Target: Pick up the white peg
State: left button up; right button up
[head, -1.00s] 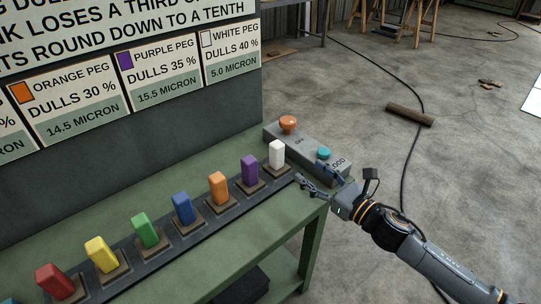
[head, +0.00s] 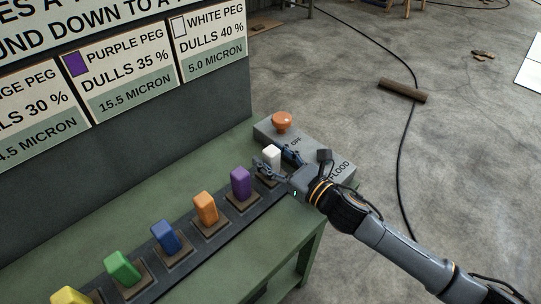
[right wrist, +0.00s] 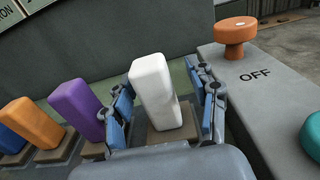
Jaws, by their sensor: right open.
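The white peg (head: 271,156) stands upright on its square base at the right end of the row on the green bench. In the right wrist view the white peg (right wrist: 157,92) stands between the two open fingers of my right gripper (right wrist: 163,100), with a small gap visible on each side. In the head view my right gripper (head: 277,160) reaches in from the right, with one finger on each side of the peg. The peg's lower part is hidden there behind the gripper. My left gripper is not in view.
The purple peg (head: 240,183) stands close to the left of the white one, then orange (head: 205,208), blue (head: 165,237) and more. A grey control box with an orange knob (head: 282,122) and a teal button (right wrist: 313,137) sits just right. The sign panel (head: 140,60) stands behind.

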jog(key=shift+s+a+r, duration=0.1)
jog(key=shift+a, duration=0.1)
jog(key=shift+s+r, duration=0.15)
jog(key=shift+s, duration=0.05)
jog(key=shift+d, duration=0.1)
jog(key=shift+c, duration=1.4)
grip_shut()
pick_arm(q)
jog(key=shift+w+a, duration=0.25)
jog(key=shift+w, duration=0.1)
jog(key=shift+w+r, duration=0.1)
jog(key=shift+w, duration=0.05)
pick_arm(e)
jog(key=shift+r, duration=0.1)
